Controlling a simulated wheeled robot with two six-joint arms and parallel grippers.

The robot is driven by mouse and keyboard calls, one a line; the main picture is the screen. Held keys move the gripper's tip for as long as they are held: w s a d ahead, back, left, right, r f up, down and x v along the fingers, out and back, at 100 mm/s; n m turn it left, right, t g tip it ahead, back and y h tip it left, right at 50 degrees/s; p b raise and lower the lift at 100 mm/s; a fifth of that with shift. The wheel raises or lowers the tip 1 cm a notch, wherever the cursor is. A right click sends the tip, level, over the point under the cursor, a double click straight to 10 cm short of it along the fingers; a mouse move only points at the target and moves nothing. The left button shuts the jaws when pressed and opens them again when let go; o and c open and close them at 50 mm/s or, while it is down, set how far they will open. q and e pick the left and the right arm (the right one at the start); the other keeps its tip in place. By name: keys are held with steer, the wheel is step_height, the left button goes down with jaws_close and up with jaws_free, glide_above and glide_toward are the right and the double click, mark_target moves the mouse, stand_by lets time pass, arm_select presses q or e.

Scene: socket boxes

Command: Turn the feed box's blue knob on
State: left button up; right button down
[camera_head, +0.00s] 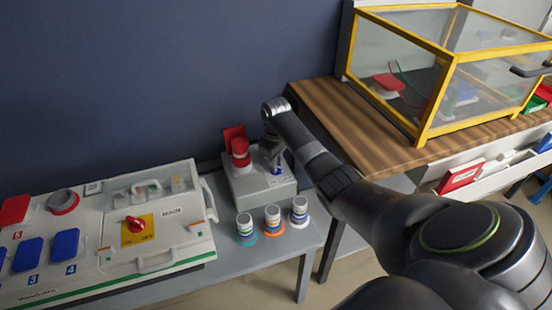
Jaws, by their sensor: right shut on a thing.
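The feed box (246,193) is a small grey box on the grey bench, at the middle of the view. A red part (239,150) stands on its left side. The blue knob (277,169) shows in part on its right side, under my right gripper (273,157). My right arm comes in from the lower right and reaches over to the box. The gripper is shut on the blue knob, and its fingers and wrist hide most of the knob. Which way the knob is turned cannot be told. My left gripper is not in view.
Several small jars, one an orange-ringed jar (272,217), stand just in front of the feed box. A white panel box (185,246) with a red switch (134,224) stands to the left. A yellow-framed clear case (430,128) stands on the wooden table (330,100) at right.

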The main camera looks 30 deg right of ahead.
steer(key=shift+r, duration=0.15)
steer(key=shift+m+p, duration=0.3)
steer(key=shift+p, duration=0.2)
steer(key=m+p, duration=0.3)
steer(key=p, duration=0.2)
steer(key=shift+r+m, duration=0.15)
steer(key=shift+m, duration=0.25)
steer(key=shift+m+p, duration=0.8)
steer(key=shift+m, duration=0.1)
steer(key=m+p, duration=0.1)
steer(key=m, duration=0.1)
steer(key=m+p, duration=0.1)
steer(key=m, duration=0.1)
steer(key=shift+f+m, duration=0.2)
steer(key=shift+m, duration=0.1)
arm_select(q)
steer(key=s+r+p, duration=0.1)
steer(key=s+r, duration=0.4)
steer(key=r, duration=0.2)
arm_select(e)
steer(key=m, duration=0.4)
steer(key=shift+m, duration=0.4)
arm_select(q)
steer(key=shift+p, duration=0.3)
arm_select(e)
steer(key=shift+f, duration=0.1)
